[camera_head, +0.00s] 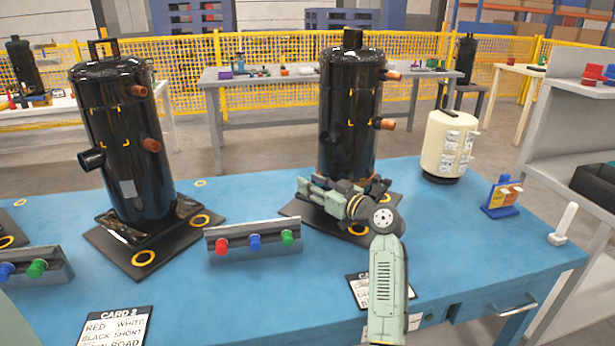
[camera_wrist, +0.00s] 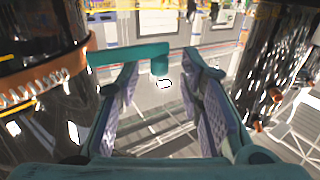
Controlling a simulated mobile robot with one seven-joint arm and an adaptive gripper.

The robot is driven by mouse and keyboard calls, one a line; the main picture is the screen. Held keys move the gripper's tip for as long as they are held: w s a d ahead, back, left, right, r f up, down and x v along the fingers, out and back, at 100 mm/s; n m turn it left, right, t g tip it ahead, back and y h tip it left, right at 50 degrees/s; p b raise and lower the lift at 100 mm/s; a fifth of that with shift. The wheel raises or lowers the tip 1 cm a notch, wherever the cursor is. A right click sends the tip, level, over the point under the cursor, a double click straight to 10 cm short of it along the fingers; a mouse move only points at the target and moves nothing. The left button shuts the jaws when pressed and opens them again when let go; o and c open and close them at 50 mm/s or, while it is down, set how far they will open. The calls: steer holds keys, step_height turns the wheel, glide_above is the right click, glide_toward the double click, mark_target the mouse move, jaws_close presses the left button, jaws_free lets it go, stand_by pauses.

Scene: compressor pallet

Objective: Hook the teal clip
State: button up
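My gripper (camera_wrist: 160,72) has its two purple-padded fingers spread, with a clear gap between them. A teal bar with a short downward peg, seemingly the teal clip (camera_wrist: 128,54), crosses just beyond the left fingertip. Its peg hangs in the gap; I cannot tell whether bar and finger touch. In the head view my gripper (camera_head: 318,192) is low in front of the middle black compressor (camera_head: 348,110), over its base plate. The clip cannot be made out there. In the wrist view a dark cylinder with a copper-coloured band (camera_wrist: 40,85) stands close on the left.
Another black compressor (camera_head: 122,140) stands left on the blue table (camera_head: 240,300). A grey rack with red, blue and green knobs (camera_head: 254,241) sits between them. A cream tank (camera_head: 449,145) and a small blue stand (camera_head: 502,197) are to the right. The table's right front is mostly clear.

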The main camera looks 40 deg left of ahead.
steer(key=shift+w+a, duration=0.25)
steer(key=shift+a, duration=1)
steer(key=shift+c, duration=0.4)
jaws_close()
